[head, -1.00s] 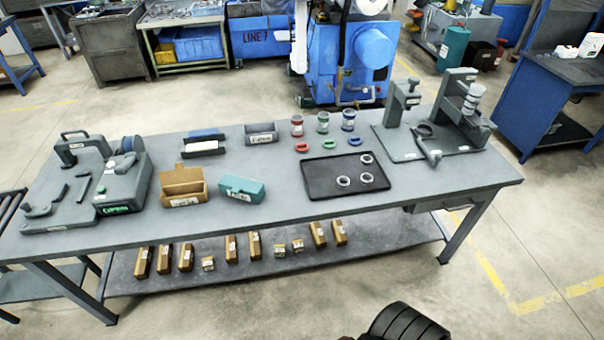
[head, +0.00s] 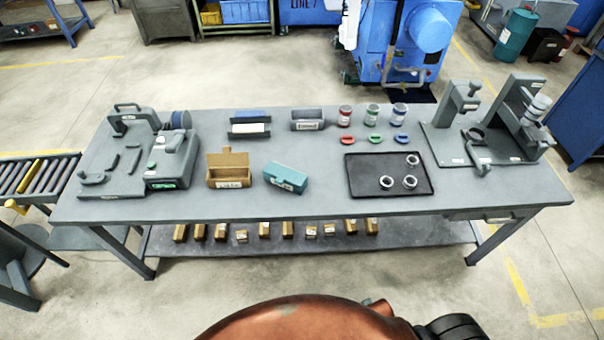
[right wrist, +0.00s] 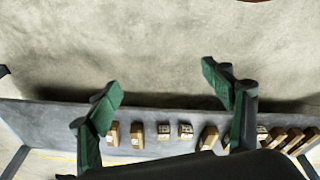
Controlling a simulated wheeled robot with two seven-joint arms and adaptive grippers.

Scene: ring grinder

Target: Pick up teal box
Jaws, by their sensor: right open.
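The teal box (head: 286,177) sits on the grey table, near its front edge and left of the black tray. It has a white label on its front and is slightly turned. My right gripper (right wrist: 165,95) shows only in the right wrist view, with its two green fingers wide apart and nothing between them. Small boxes on the lower shelf show beyond the fingers; the teal box is not in that view. My left gripper is in neither current view.
An open brown box (head: 229,171) stands just left of the teal box. A black tray (head: 361,181) with three rings lies to the right. A grinder (head: 170,160) stands at the left. Several small brown boxes (head: 264,230) sit on the lower shelf (head: 400,235).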

